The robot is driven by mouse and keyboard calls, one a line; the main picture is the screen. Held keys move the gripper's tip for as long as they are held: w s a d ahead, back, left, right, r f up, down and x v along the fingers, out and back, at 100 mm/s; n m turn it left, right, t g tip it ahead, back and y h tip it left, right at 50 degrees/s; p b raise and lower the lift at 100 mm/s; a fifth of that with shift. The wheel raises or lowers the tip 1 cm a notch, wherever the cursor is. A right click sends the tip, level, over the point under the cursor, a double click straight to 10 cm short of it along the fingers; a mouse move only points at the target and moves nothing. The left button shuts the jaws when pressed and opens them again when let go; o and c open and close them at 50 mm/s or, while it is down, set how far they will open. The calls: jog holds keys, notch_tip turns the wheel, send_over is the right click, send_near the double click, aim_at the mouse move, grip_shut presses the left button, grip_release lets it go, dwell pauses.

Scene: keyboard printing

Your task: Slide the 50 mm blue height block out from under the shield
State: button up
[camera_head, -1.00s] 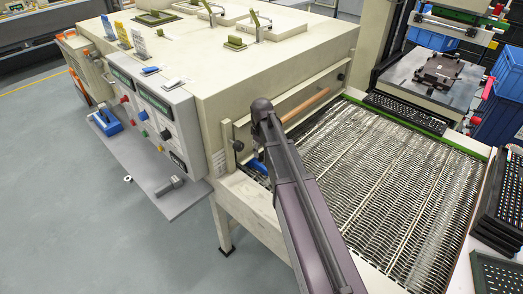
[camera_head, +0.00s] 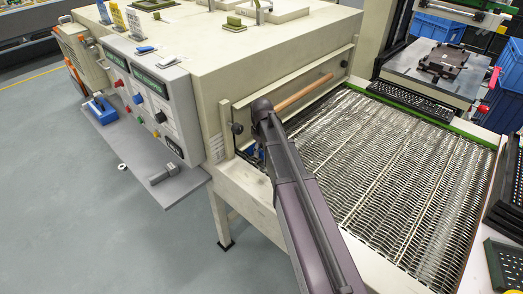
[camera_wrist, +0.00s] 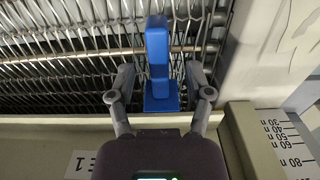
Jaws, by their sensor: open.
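The blue height block (camera_wrist: 158,55) shows in the wrist view as an upright bar with a wider foot, over the wire mesh belt. My gripper (camera_wrist: 161,78) is open, with one finger on each side of the block and gaps visible between. In the head view only a bit of blue (camera_head: 259,153) shows beside my arm's end, at the near corner of the oven mouth. The shield (camera_head: 290,84) appears to be the cream plate across that mouth, with a wooden bar along it. My arm hides the fingers there, and I cannot tell how the block meets the shield.
The mesh belt (camera_head: 400,165) runs out to the right. A black keyboard (camera_head: 410,103) lies at its far edge. A height scale (camera_wrist: 280,140) stands right of my gripper in the wrist view. The control panel (camera_head: 150,100) and grey shelf (camera_head: 140,150) are at left.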

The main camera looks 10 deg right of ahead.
jog(key=shift+f+b, duration=0.65)
jog(key=shift+f, duration=0.25)
jog(key=c, duration=0.9)
grip_shut()
jog(key=shift+s+d, duration=0.1)
jog(key=shift+s, duration=0.15)
jog(key=shift+s+d+r, duration=0.1)
jog(key=shift+s+d, duration=0.8)
jog(key=shift+s, duration=0.4)
jog(key=shift+s+d+f, duration=0.1)
jog(key=shift+s+d, duration=0.75)
jog(key=shift+s, duration=0.4)
jog(key=shift+s+d+r, duration=0.1)
jog(key=shift+s+d, duration=0.8)
jog(key=shift+s, duration=0.4)
jog(key=shift+r, duration=0.15)
